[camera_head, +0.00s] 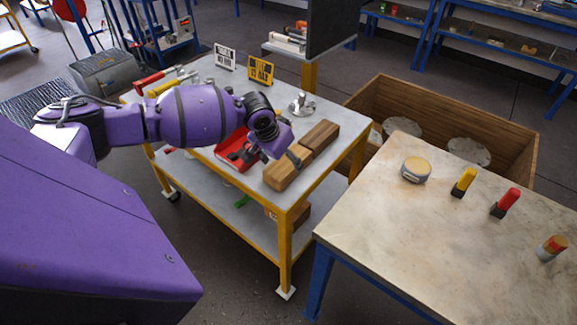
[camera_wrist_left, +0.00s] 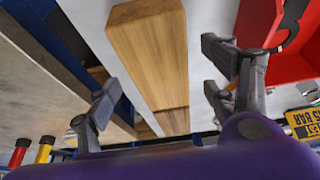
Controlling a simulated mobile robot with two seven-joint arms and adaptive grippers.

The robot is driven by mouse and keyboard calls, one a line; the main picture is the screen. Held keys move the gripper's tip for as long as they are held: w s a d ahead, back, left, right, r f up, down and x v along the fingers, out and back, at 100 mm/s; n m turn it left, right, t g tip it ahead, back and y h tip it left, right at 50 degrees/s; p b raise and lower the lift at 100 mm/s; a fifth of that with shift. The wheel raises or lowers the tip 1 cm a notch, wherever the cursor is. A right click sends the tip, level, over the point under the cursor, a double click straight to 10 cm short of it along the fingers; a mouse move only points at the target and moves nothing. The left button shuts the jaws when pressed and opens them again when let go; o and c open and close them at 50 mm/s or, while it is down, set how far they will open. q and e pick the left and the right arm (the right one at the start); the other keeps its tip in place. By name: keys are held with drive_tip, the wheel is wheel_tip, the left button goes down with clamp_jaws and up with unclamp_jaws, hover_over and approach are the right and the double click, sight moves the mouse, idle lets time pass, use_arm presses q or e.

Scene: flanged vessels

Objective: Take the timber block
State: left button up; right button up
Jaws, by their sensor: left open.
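A light timber block (camera_head: 283,175) lies on the grey top of the yellow-framed cart (camera_head: 270,182), near its front edge. It fills the upper middle of the left wrist view (camera_wrist_left: 150,45). A darker wooden block (camera_head: 320,136) lies end to end with it; its end shows in the left wrist view (camera_wrist_left: 172,122). My left gripper (camera_head: 295,156) is over the blocks near where they meet. In the left wrist view the gripper (camera_wrist_left: 160,88) is open, with its fingers apart on either side of the timber and nothing visibly held. My right gripper is out of view.
A red tray (camera_head: 233,160) sits beside the blocks. A metal flanged part (camera_head: 301,104) and a yellow sign (camera_head: 260,70) stand farther back on the cart. A table (camera_head: 430,240) with a round tin (camera_head: 416,169) and markers is at right. A wooden crate (camera_head: 390,92) stands behind.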

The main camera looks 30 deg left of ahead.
sight(287, 162)
use_arm(q)
drive_tip(key=x, duration=0.3)
drive_tip(key=shift+w, duration=0.15)
drive_tip(key=shift+r, duration=0.1)
drive_tip(key=c, duration=1.5)
drive_tip(key=shift+r, duration=0.1)
